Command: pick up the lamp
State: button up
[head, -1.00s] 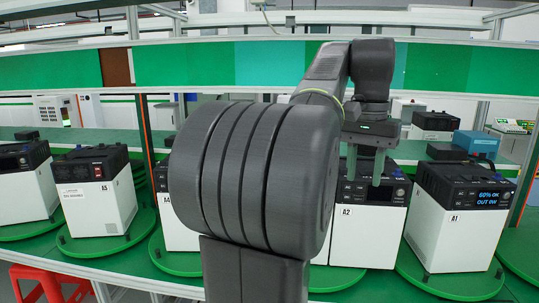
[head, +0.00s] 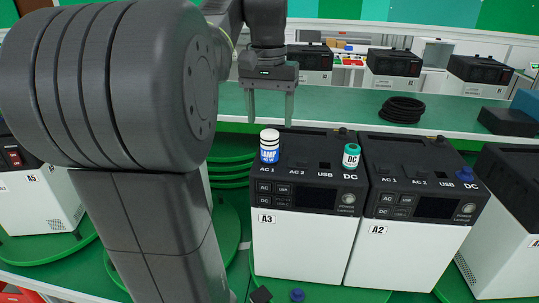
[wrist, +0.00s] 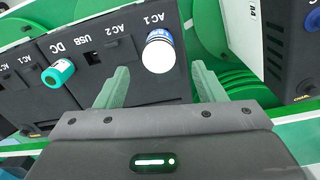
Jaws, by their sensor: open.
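The lamp (head: 269,147) is a small cylinder with a white top and a blue band reading LAMP. It stands upright on the AC 1 spot on top of the A3 power unit (head: 300,235). It also shows in the wrist view (wrist: 159,52), seen from above, ahead of the fingers and between their lines. My gripper (head: 271,120) is open and empty, with its green fingers pointing down above and behind the lamp in the head view. In the wrist view my gripper (wrist: 160,85) has a finger on each side of the lamp's line, apart from it.
A teal DC plug (head: 351,157) stands on the DC spot of A3. The A2 unit (head: 410,240) stands close at the right, with a blue cap (head: 465,174) on top. A black cable coil (head: 402,109) lies on the shelf behind. A blue cap (head: 297,295) lies in front of A3.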

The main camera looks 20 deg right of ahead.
aim_at(269, 146)
notch_tip(269, 146, down, 2)
jog(key=shift+f, duration=0.2)
jog(key=shift+s+f, duration=0.15)
jog(key=shift+f, duration=0.25)
notch_tip(269, 146, down, 5)
jog(key=shift+r+p, duration=0.1)
jog(key=shift+p, duration=0.2)
jog(key=shift+c, duration=0.4)
jog(key=c, duration=1.1)
